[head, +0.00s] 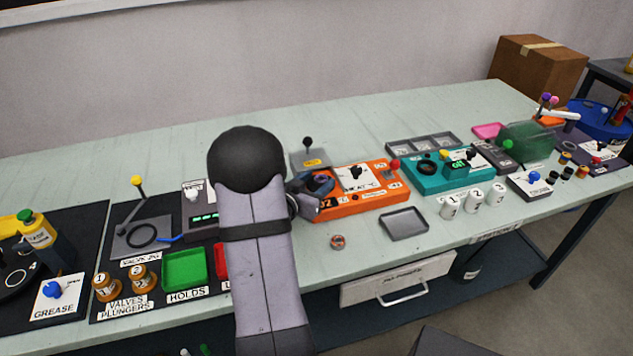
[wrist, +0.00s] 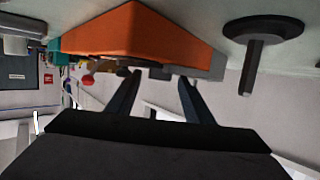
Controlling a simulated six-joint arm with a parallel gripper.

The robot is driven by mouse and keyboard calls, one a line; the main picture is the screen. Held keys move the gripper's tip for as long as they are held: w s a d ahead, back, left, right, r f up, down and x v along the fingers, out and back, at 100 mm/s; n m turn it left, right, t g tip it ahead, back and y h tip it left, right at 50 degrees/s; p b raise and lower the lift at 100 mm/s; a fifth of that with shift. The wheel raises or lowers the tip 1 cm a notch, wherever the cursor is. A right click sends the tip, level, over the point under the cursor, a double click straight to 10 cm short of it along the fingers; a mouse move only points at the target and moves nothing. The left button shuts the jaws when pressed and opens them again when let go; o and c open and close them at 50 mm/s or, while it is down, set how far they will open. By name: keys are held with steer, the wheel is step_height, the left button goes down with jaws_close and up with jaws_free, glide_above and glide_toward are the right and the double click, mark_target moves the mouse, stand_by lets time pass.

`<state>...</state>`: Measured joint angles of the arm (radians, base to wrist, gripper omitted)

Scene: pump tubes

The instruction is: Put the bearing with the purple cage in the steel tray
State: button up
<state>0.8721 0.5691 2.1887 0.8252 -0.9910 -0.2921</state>
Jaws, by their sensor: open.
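A small ring-shaped bearing (head: 338,241) lies on the bench in front of the orange unit; it looks reddish-brown and its cage colour is too small to tell. The steel tray (head: 404,224) is a shallow grey tray to its right, and it looks empty. My gripper (head: 318,186) is at the left end of the orange unit, beyond the bearing and partly hidden by my arm. In the wrist view my gripper (wrist: 159,75) has its two dark fingers apart with nothing between them. Neither bearing nor tray can be made out in the wrist view.
The orange unit (head: 357,191) stands close to my gripper and also shows in the wrist view (wrist: 135,30). A teal unit (head: 455,172) and white numbered cups (head: 472,200) are to the right. A green tray (head: 185,268) is at left. Bench around the bearing is clear.

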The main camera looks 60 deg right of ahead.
steer(key=shift+f, duration=0.1)
steer(key=shift+o, duration=0.3)
steer(key=shift+v, duration=3.75)
steer(key=shift+d, duration=0.1)
